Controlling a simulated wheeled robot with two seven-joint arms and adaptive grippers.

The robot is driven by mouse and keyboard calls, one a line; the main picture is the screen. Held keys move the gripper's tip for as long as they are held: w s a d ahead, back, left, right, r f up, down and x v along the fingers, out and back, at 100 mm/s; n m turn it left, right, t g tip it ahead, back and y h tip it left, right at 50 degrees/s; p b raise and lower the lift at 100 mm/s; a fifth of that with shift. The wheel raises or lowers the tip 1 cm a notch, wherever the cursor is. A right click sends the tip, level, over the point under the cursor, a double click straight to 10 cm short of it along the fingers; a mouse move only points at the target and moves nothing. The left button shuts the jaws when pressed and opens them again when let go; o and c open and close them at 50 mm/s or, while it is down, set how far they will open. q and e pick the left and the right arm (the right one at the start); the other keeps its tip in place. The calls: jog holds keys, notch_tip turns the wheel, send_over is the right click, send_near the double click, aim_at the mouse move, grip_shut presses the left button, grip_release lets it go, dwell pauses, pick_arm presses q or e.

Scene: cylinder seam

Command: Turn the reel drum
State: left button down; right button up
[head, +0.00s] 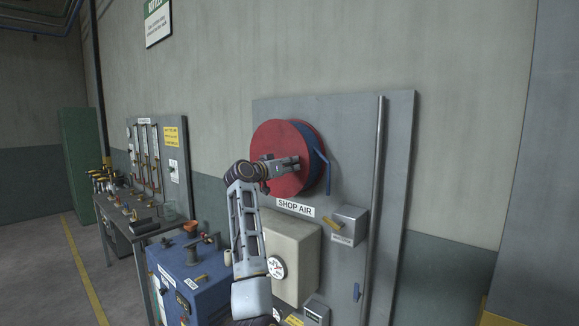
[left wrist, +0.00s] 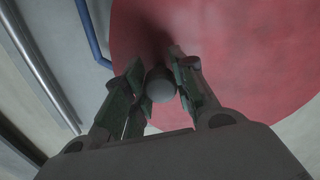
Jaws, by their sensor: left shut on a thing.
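The reel drum (head: 269,140) is a large red disc with a blue hose wound behind it, mounted on a grey panel above the label "SHOP AIR". Its red face also fills much of the left wrist view (left wrist: 235,60). My left gripper (head: 292,163) is in front of the red face, right of its middle. In the left wrist view the fingers are closed on a grey round-ended knob (left wrist: 160,85) that stands out from the drum face. The knob is mostly hidden by the gripper in the head view. My right gripper is not in view.
A blue hose end (head: 328,178) hangs at the drum's right. A vertical pipe (head: 376,180) runs along the grey panel (head: 398,150). Below are a beige box (head: 292,240) with a gauge and a small grey box (head: 349,227). A blue cabinet (head: 195,270) stands at lower left.

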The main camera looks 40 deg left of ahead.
pick_arm(q)
jog(key=c, duration=1.1)
grip_release()
jog(key=shift+c, duration=0.2)
jog(key=s+a, duration=0.1)
jog(key=s, duration=1.1)
